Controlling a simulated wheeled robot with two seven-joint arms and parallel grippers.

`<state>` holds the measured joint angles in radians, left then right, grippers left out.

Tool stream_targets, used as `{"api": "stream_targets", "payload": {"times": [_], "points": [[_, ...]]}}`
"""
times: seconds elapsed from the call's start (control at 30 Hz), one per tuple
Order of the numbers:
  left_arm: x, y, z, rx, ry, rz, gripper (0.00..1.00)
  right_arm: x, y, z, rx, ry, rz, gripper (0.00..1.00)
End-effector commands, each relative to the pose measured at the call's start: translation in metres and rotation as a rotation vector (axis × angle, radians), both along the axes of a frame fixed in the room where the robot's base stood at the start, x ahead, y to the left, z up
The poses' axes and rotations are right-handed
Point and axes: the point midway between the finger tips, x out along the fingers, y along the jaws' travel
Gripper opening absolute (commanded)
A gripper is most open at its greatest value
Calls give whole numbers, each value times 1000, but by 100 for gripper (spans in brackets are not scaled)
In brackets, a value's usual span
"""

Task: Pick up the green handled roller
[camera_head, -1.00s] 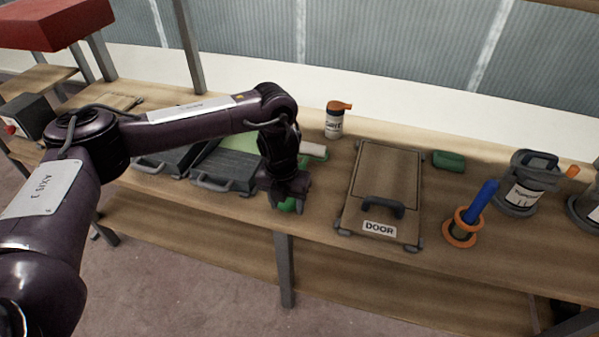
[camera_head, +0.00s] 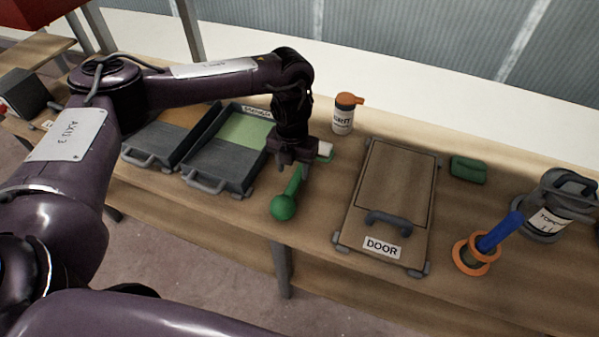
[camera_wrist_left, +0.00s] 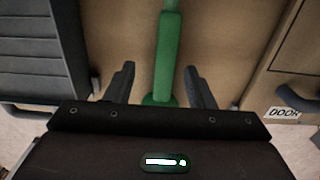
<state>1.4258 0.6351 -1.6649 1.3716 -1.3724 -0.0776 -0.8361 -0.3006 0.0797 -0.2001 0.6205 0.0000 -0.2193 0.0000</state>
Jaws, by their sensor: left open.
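The green handled roller lies on the wooden bench. Its green handle (camera_head: 293,184) ends in a round green knob (camera_head: 284,207) near the bench's front edge, and its pale roller end (camera_head: 325,149) shows behind my gripper. My left gripper (camera_head: 293,163) is over the handle and hides its middle. In the left wrist view the handle (camera_wrist_left: 167,45) runs between the two spread fingers of the gripper (camera_wrist_left: 160,67), with a gap on each side. The gripper is open and holds nothing. My right gripper is not in view.
Grey trays (camera_head: 217,181) stand to the left of the roller. A wooden DOOR panel (camera_head: 393,185) with a dark handle lies to the right. A bottle with an orange cap (camera_head: 344,113) stands behind. An orange-flanged spool with a blue rod (camera_head: 476,254) is farther right.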

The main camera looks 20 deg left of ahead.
Motion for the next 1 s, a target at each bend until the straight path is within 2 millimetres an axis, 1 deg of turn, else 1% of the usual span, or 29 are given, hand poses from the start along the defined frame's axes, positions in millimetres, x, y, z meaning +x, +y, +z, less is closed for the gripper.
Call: {"api": "stream_targets", "payload": {"times": [0.03,0.13,0.23,0.3,0.4,0.5,0.6,0.67,0.9,1.0], "points": [[1,-2,-3,0,1,0,49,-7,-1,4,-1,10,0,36],[3,-6,-18,2,2,-1,49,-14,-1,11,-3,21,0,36],[5,-7,-34,1,2,1,49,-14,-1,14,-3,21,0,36],[5,-7,-42,1,1,0,49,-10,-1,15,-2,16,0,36],[5,-7,-48,0,-1,-1,49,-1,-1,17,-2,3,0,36],[5,-7,-49,0,-2,-1,49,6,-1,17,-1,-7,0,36],[5,-7,-49,0,-2,-1,49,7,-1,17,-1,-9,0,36],[5,-7,-49,0,-2,-1,43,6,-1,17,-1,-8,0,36],[5,-7,-49,0,-2,0,11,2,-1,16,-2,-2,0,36],[5,-7,-49,0,-2,0,0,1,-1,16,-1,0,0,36]]}}
